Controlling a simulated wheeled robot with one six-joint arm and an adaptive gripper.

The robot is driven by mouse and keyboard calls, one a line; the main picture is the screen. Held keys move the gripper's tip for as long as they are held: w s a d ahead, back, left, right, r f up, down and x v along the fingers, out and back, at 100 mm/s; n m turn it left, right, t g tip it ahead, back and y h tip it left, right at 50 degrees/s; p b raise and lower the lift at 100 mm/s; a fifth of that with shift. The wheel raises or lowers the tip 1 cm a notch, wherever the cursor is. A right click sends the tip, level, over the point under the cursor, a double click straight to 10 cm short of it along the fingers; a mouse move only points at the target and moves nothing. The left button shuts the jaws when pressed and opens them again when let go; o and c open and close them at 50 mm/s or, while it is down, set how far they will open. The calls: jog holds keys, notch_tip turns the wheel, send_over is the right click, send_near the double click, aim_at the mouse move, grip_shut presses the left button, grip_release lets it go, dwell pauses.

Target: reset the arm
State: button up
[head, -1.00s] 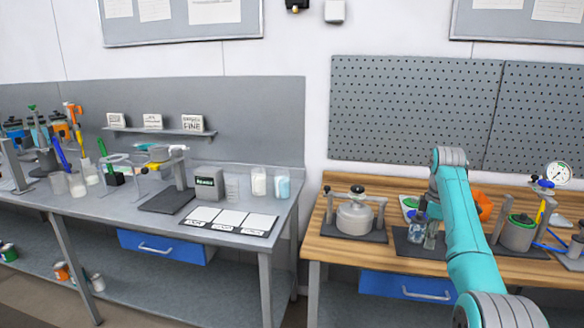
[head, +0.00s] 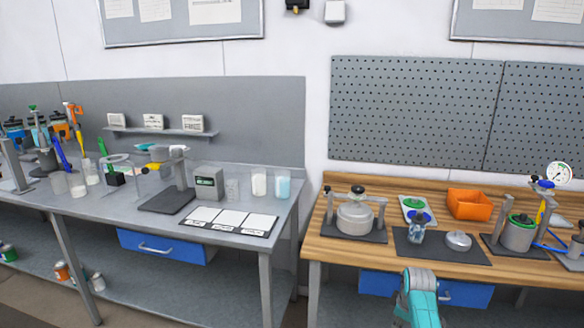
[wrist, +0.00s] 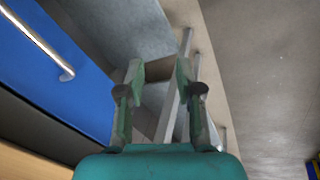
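My teal arm (head: 418,298) shows at the bottom of the head view, low in front of the wooden bench. My gripper is outside the head view. In the wrist view my gripper (wrist: 159,84) is open, its two fingers apart with nothing between them. It hangs clear of the bench, with a blue drawer (wrist: 60,60) at upper left and bare floor at right.
The wooden bench (head: 320,236) holds a clamped vessel (head: 354,218), a blue-topped jar (head: 417,230), a round metal piece (head: 458,241), an orange bin (head: 468,204) and a green-lidded pot (head: 518,232). A grey bench (head: 110,205) with lab items stands left.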

jog(key=s+a+f+m+t, duration=0.1)
jog(key=s+a+f, duration=0.2)
jog(key=s+f, duration=0.45)
jog(key=s+a+f+m+t, duration=0.2)
jog(key=s+a+f, duration=0.1)
jog(key=s+f, duration=0.5)
jog(key=s+a+f+m+t, duration=0.1)
jog(key=s+a+f, duration=0.1)
jog(key=s, duration=0.7)
jog(key=s+a+f+m+t, duration=0.1)
jog(key=s+a+t, duration=0.15)
jog(key=s, duration=0.65)
jog(key=s+a+r+m+t, duration=0.1)
jog(key=s+a+r, duration=0.1)
jog(key=s+r, duration=0.5)
jog(key=s+a+r+m+t, duration=0.1)
jog(key=s+r+m, duration=0.15)
jog(key=s, duration=0.85)
jog(key=s+r+m+t, duration=0.1)
jog(key=s+r, duration=0.4)
jog(key=r, duration=0.4)
jog(key=s+a+r+t, duration=0.1)
jog(key=s+r+t, duration=0.1)
jog(key=s+r, duration=0.4)
notch_tip(320, 180, up, 4)
jog(key=shift+s+a+r+m+y, duration=0.15)
jog(key=shift+m+y, duration=0.15)
jog(key=shift+m, duration=0.05)
